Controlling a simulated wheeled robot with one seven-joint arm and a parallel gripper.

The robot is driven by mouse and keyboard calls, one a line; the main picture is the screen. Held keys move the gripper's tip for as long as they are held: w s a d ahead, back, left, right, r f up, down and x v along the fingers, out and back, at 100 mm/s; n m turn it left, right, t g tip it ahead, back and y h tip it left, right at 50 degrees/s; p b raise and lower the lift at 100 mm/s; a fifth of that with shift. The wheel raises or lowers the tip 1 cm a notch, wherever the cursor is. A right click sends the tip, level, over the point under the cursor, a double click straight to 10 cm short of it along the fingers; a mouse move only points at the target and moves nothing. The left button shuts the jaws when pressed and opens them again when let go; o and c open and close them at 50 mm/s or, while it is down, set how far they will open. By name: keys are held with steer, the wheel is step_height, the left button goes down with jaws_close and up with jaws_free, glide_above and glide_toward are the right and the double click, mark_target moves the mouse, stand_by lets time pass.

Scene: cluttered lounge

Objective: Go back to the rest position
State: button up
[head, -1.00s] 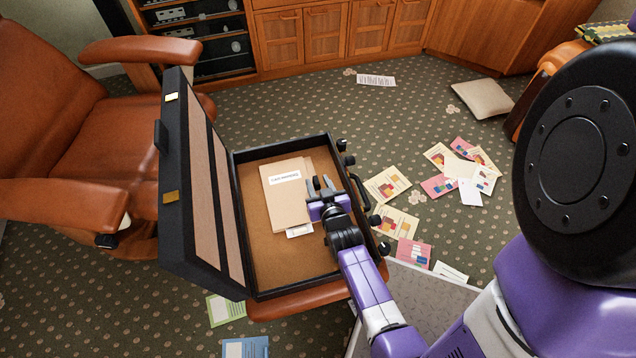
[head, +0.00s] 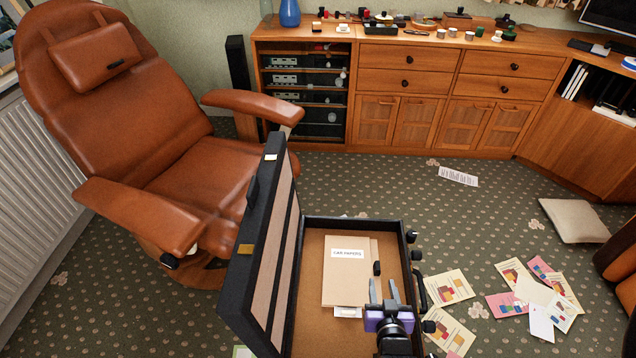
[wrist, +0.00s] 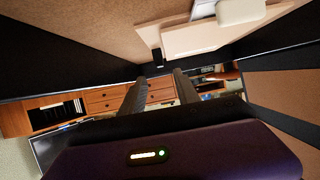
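My gripper (head: 385,292) is over the right part of an open black briefcase (head: 398,236) in the head view. Its two grey fingers are apart with nothing visible between them. Tan folders (head: 343,285) with a white label lie in the briefcase just left of my fingers. In the wrist view, my gripper (wrist: 155,88) points along the case interior with its fingers spread. The folders (wrist: 190,40) show above the fingertips there. I cannot tell whether the fingers touch the case floor.
The raised lid (head: 262,265) stands left of my gripper. A brown leather armchair (head: 140,130) is beyond it. Papers (head: 535,295) and a cushion (head: 573,220) lie on the carpet at right. A wooden cabinet (head: 400,110) lines the back. Open carpet lies between the case and cabinet.

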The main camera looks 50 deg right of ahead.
steer(key=shift+d+r, duration=0.2)
steer(key=shift+r, duration=0.15)
steer(key=s+a+r+n+t+y, duration=0.2)
steer(key=s+a+r+n+y, duration=0.2)
steer(key=a+r, duration=0.45)
steer(key=s+a+r+n+t+y, duration=0.2)
steer(key=s+a+r+n+y, duration=0.1)
steer(key=a+r, duration=0.5)
steer(key=s+a+r+n+t+y, duration=0.2)
steer(key=s+a+r+n+y, duration=0.2)
steer(key=a+r, duration=0.45)
step_height(320, 180, up, 15)
steer(key=d+p, duration=0.2)
steer(key=p, duration=1.2)
steer(key=shift+m, duration=0.3)
